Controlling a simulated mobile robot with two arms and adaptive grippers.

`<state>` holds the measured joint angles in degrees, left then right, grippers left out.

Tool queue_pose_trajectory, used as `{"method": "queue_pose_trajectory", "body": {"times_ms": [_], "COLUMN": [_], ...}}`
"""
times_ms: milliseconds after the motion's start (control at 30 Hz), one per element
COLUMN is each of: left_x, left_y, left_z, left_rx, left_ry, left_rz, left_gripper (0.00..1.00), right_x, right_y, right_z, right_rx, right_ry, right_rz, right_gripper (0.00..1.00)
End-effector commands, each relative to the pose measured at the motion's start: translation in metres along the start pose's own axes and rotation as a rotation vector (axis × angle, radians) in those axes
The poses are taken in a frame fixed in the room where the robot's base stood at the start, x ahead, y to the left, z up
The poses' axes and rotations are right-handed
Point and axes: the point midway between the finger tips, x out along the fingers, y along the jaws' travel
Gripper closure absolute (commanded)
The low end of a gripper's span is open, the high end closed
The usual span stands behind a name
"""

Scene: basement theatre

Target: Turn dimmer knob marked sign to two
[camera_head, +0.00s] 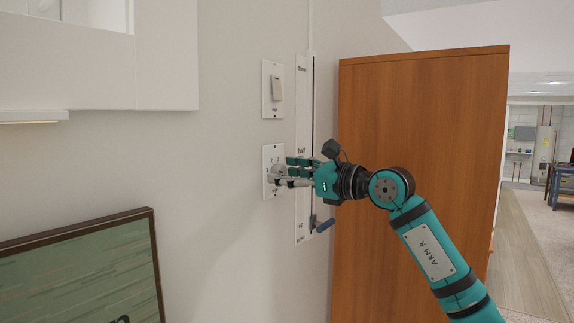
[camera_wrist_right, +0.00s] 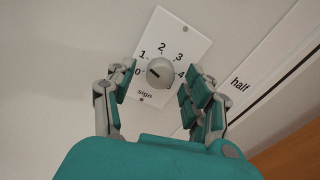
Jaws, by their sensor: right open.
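The dimmer knob (camera_wrist_right: 159,72) is a round grey knob on a white wall plate (camera_wrist_right: 182,40). A dark mark on the knob points to the left side of the dial, near 0 and 1; I cannot tell exactly where. My left gripper is not in view.
A white wall switch (camera_head: 274,90) is above the plate. A wooden cabinet (camera_head: 420,130) stands to the right. A framed picture (camera_head: 90,275) is lower left.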

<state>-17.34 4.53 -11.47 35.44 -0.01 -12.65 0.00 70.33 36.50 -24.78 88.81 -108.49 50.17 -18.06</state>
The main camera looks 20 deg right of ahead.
Motion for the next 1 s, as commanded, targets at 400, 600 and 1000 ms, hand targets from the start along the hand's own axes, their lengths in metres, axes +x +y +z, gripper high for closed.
{"method": "queue_pose_trajectory", "body": {"times_ms": [400, 600, 1000], "left_x": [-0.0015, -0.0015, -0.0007], "left_y": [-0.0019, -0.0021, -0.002], "left_z": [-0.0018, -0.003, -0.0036], "left_rx": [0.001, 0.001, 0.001], "left_ry": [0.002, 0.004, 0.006], "left_rz": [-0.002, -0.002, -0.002], "left_gripper": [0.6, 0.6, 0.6], "right_x": [0.0041, 0.0039, 0.0037], "right_y": [-0.0002, -0.0003, -0.0004], "right_z": [-0.0009, -0.0007, -0.0005], "right_rx": [0.0, 0.0, 0.022], "right_ry": [0.001, 0.001, 0.0], "right_rz": [-0.001, -0.001, -0.001], "right_gripper": [0.56, 0.82, 1.0]}}
